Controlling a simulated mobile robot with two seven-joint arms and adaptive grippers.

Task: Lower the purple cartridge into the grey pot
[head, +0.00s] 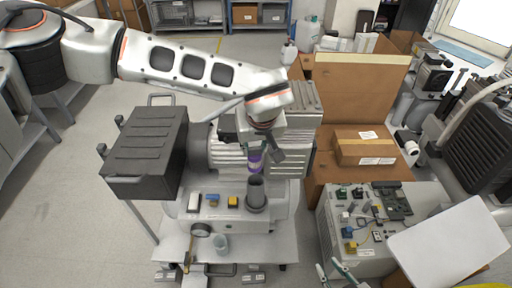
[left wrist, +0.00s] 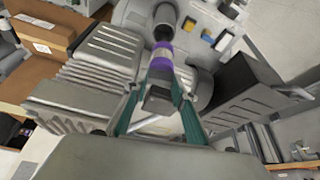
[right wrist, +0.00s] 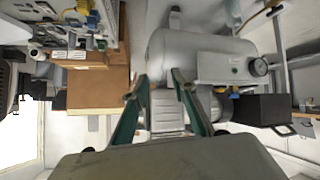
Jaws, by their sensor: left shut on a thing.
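The purple cartridge (head: 254,163), purple with a pale band, hangs below my left gripper (head: 263,142), just above the grey pot (head: 257,194). In the left wrist view, the teal fingers of my left gripper (left wrist: 160,83) are closed on the near end of the cartridge (left wrist: 158,64). The dark round pot (left wrist: 165,17) shows just beyond the cartridge's far end. I cannot tell whether the cartridge's tip is at the rim. The pot stands upright on the compressor unit. My right gripper (right wrist: 158,82) is open and empty, apart from the pot.
White, blue and yellow small blocks (head: 233,202) sit left of the pot. A gauge (head: 201,229) and a clear cup (head: 221,244) are in front. A dark ribbed box (head: 145,155) stands left. A cardboard box (head: 364,146) and a grey control unit (head: 350,245) are right.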

